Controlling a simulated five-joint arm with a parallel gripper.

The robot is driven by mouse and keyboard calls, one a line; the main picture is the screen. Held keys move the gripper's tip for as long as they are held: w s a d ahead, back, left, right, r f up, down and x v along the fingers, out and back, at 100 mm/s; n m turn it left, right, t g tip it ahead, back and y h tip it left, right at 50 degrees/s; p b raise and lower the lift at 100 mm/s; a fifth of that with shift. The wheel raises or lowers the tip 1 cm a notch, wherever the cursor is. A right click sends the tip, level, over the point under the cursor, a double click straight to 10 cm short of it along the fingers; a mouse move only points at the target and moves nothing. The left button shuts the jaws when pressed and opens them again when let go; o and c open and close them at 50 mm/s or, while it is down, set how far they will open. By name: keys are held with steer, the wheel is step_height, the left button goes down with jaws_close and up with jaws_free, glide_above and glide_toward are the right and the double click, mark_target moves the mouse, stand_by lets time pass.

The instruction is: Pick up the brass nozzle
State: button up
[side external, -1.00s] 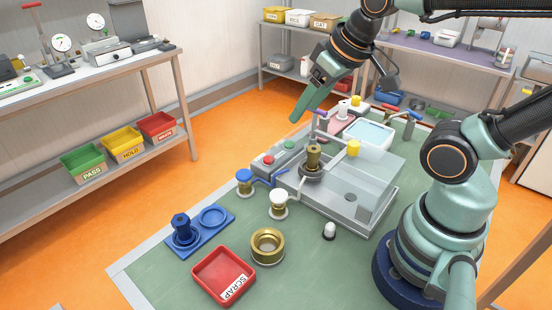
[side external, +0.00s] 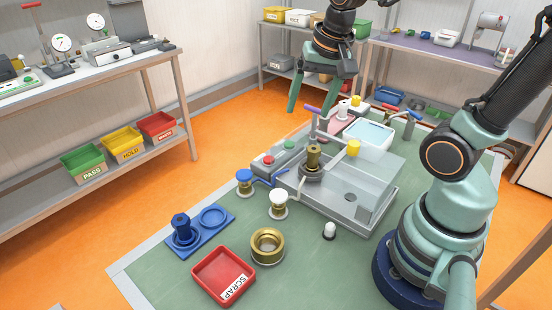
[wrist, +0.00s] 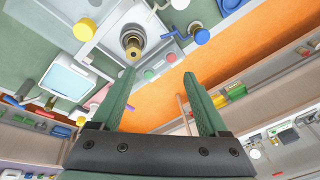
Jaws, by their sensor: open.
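The brass nozzle (side external: 313,156) stands upright on a dark round seat in the grey fixture, beside a clear cover. In the wrist view the brass nozzle (wrist: 132,44) shows end-on at the upper left, beyond the fingertips. My gripper (side external: 312,108) is open and empty, with its green fingers pointing down. It is above and behind the nozzle in the side view, clear of it. In the wrist view my gripper (wrist: 160,73) shows both fingers spread with nothing between them.
A clear cover (side external: 375,180) stands right of the nozzle, and a purple-handled lever (side external: 312,108) rises behind it. Blue (side external: 244,177) and white (side external: 278,198) capped posts stand left. A brass ring (side external: 267,246), red scrap tray (side external: 224,276) and blue holder (side external: 198,232) are in front.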

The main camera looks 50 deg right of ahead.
mark_target(314, 149)
steer(key=d+f+m+g, duration=0.1)
steer(key=d+f+m, duration=0.1)
steer(key=m, duration=0.2)
steer(key=w+d+f+m+g, duration=0.1)
steer(key=d+m, duration=0.1)
steer(key=m, duration=0.2)
steer(key=w+d+f+m+g, duration=0.1)
steer(key=d+f+m, duration=0.1)
steer(key=m, duration=0.2)
steer(key=shift+d+f, duration=0.15)
steer(key=shift+f, duration=0.15)
step_height(314, 149, down, 6)
steer(key=shift+r, duration=0.1)
steer(key=shift+s+f, duration=0.15)
steer(key=shift+f, duration=2.7)
steer(key=shift+c, duration=0.4)
jaws_close()
